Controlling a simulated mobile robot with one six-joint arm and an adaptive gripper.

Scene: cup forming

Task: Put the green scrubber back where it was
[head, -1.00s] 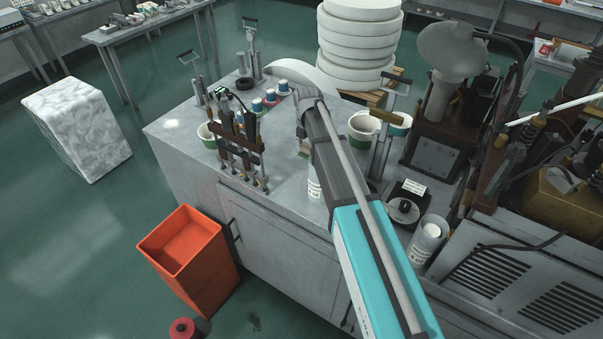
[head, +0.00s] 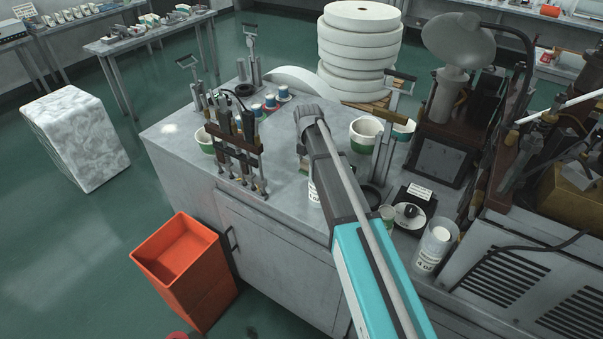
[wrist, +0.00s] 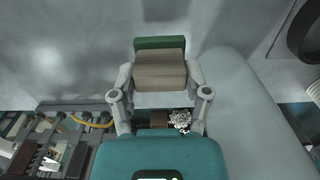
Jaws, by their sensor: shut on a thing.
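The green scrubber (wrist: 159,68) is a block with a tan body and a green layer along its far edge. My gripper (wrist: 161,82) is shut on it, with a finger at each side in the wrist view. A plain grey surface lies beyond the scrubber, and I cannot tell whether the scrubber touches it. In the head view my arm reaches over the grey workbench (head: 280,190), and its wrist and forearm hide most of the gripper and scrubber.
A rack of tools (head: 233,145) stands left of my arm. A white and green cup (head: 364,137) and a metal stand (head: 386,145) are to the right. A white container (head: 433,250) stands near the front right. An orange bin (head: 185,270) is on the floor.

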